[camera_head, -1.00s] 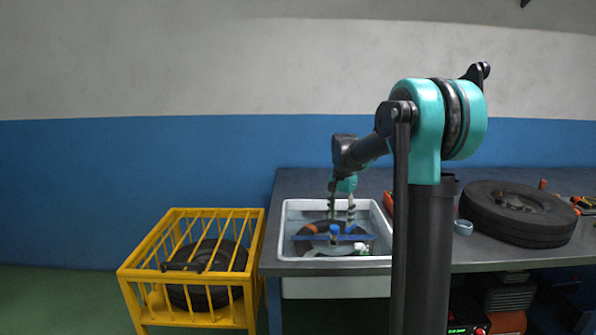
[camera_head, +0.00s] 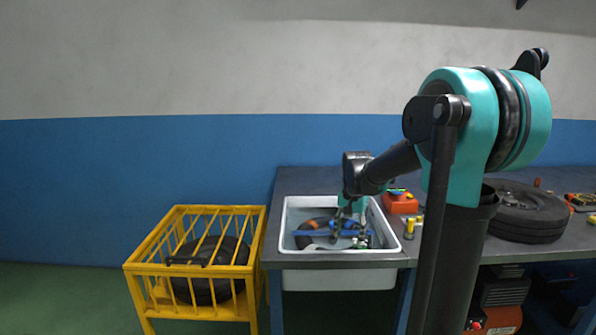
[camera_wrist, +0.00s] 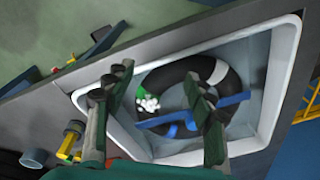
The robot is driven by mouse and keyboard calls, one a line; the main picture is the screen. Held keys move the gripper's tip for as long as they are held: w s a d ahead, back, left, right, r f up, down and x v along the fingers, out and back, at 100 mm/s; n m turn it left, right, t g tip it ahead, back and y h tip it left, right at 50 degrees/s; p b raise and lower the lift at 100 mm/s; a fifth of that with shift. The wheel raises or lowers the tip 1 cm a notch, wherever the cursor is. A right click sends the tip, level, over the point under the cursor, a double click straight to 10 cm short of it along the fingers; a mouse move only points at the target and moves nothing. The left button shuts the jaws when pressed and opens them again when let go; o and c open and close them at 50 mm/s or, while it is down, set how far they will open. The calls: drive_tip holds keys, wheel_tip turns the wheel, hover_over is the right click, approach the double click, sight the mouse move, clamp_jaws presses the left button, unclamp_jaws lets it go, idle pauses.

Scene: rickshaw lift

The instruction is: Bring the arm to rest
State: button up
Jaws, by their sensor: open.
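My arm reaches from the right of the head view, across the bench, to the white sink. My gripper (camera_head: 350,215) points down over the sink (camera_head: 290,215). In the wrist view my gripper (camera_wrist: 160,100) is open, its two fingers well apart with nothing held between them. Below it in the sink (camera_wrist: 283,70) lie a black tube ring (camera_wrist: 165,77) with a pale band, a blue bar or bracket (camera_wrist: 232,100) and a small white and green item (camera_wrist: 148,103). How far the fingertips are above these things I cannot tell exactly.
A yellow cage (camera_head: 140,268) with a black tyre inside stands on the floor left of the bench (camera_head: 310,180). On the bench right of the sink are a red box (camera_head: 400,205), a yellow item (camera_head: 409,229) and a large black wheel (camera_head: 530,215), partly behind my arm.

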drive_tip(key=s+d+f+n+t, duration=0.1)
drive_tip(key=s+f+n, duration=0.2)
drive_tip(key=s, duration=0.8)
drive_tip(key=s+d+f+n+t, duration=0.1)
drive_tip(key=s+f+n+t, duration=0.1)
drive_tip(key=s+f, duration=0.6)
drive_tip(key=s+n, duration=0.1)
drive_tip(key=s, duration=0.2)
drive_tip(key=shift+s+d+n, duration=0.3)
drive_tip(key=shift+d, duration=0.1)
